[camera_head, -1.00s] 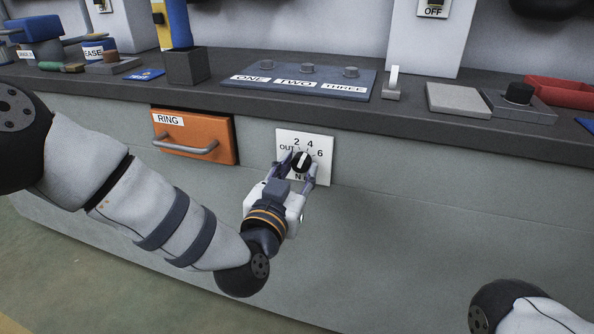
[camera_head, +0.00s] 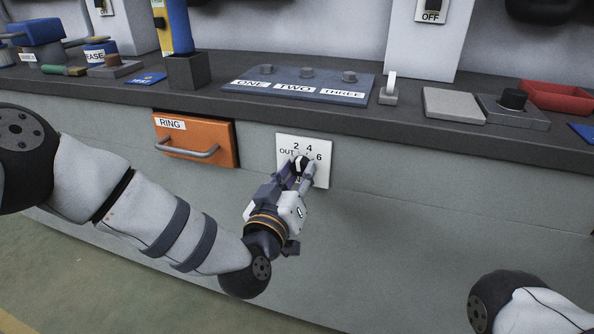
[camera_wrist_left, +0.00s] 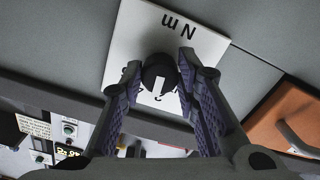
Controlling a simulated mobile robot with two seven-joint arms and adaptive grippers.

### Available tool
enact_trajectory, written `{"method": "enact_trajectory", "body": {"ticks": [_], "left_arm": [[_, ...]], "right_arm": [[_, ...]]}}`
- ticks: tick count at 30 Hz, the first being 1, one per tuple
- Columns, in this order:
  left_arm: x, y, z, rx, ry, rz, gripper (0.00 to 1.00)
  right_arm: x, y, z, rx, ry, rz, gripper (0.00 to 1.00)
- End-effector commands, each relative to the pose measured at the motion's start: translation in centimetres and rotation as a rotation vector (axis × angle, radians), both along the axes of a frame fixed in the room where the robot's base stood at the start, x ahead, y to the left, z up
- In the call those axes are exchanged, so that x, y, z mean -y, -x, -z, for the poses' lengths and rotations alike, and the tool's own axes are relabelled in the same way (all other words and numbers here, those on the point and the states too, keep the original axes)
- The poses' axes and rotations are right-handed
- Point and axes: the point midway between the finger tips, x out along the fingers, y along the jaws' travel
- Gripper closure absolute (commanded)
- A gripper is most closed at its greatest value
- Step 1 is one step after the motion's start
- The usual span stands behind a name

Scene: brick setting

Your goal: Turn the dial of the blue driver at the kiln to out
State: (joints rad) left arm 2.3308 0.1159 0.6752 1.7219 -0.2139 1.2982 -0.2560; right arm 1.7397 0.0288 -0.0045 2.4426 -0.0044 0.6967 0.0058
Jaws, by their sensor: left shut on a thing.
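A black round dial (camera_head: 300,164) with a white mark sits on a white plate (camera_head: 322,172) on the bench front. The plate reads OUT, 2, 4 and 6, with "N m" in the left wrist view. My left gripper (camera_head: 300,172) is shut on the dial, one finger on each side, partly hiding the plate. The left wrist view shows the dial (camera_wrist_left: 158,72) between the fingers, its mark towards the numbered side; the exact number is unclear. A blue and yellow upright thing (camera_head: 179,28) stands in a dark holder (camera_head: 186,72). My right gripper is out of view.
An orange drawer (camera_head: 190,135) marked RING, with a protruding handle, is left of the plate. The bench top (camera_head: 420,122) overhangs above and holds a panel (camera_head: 298,85) marked ONE, TWO, THREE. The bench front to the right is clear.

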Motion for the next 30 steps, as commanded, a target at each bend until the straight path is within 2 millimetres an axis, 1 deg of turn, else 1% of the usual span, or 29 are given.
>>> {"method": "enact_trajectory", "body": {"ticks": [6, 18, 24, 30], "left_arm": [[0.04, 0.02, -0.04, -0.065, 0.195, 0.000, 0.99], [0.13, 0.05, -0.07, -0.179, 0.550, -0.001, 0.99], [0.18, 0.08, -0.07, -0.228, 0.693, -0.001, 0.99], [0.22, 0.10, -0.09, -0.262, 0.800, 0.000, 0.99]], "right_arm": [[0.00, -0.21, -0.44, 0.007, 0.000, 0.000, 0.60], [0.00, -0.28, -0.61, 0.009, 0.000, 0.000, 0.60], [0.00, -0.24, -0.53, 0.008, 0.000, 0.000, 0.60], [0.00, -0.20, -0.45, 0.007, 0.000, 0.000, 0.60]]}}
